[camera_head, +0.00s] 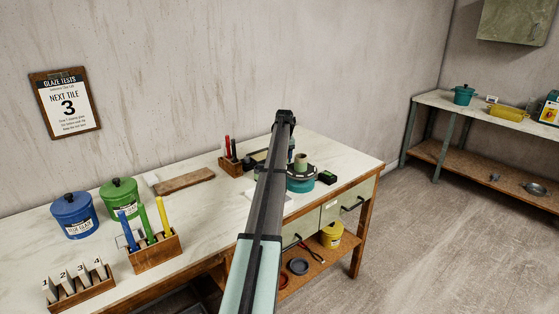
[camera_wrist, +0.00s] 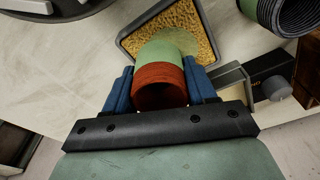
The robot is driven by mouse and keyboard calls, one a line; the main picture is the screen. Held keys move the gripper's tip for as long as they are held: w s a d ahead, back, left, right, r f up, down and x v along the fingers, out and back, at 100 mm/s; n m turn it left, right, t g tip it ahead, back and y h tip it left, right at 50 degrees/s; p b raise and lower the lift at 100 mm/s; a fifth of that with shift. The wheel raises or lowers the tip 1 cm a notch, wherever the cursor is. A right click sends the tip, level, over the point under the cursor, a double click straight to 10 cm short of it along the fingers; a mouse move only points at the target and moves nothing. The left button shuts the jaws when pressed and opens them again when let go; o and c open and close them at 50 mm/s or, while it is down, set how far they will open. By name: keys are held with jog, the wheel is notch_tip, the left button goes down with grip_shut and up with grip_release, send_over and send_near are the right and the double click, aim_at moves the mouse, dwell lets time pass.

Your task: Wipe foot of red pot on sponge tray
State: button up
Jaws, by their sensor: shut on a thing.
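The red pot (camera_wrist: 160,83) shows in the wrist view as a small upright-looking cylinder, red-brown at its near, open end and pale green on its far part. My gripper (camera_wrist: 160,88) is shut on it, with a blue finger on each side. The sponge tray (camera_wrist: 127,43), a dark-rimmed tray with a yellow porous sponge (camera_wrist: 160,22), lies beyond the pot's green end. A greenish patch shows on the sponge beside that end. I cannot tell whether the foot touches the sponge. In the head view my arm hides my gripper and the held pot.
A green ribbed-mouthed vessel (camera_wrist: 278,14) and a dark box with a grey knob (camera_wrist: 273,85) stand to the right. In the head view, a pale cylinder (camera_head: 301,160) stands on a teal base (camera_head: 301,183). Glaze jars (camera_head: 74,214) and a tool rack (camera_head: 155,252) are at left.

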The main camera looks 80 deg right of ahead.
jog(key=shift+w+a, duration=1.25)
jog(key=shift+s+d, duration=1.25)
jog(key=shift+d, duration=0.1)
jog(key=shift+w+a, duration=1.3)
jog(key=shift+a, duration=0.1)
jog(key=shift+d+r, duration=0.15)
jog(key=shift+r, duration=0.8)
notch_tip(320, 180, up, 6)
jog(key=shift+r, duration=0.15)
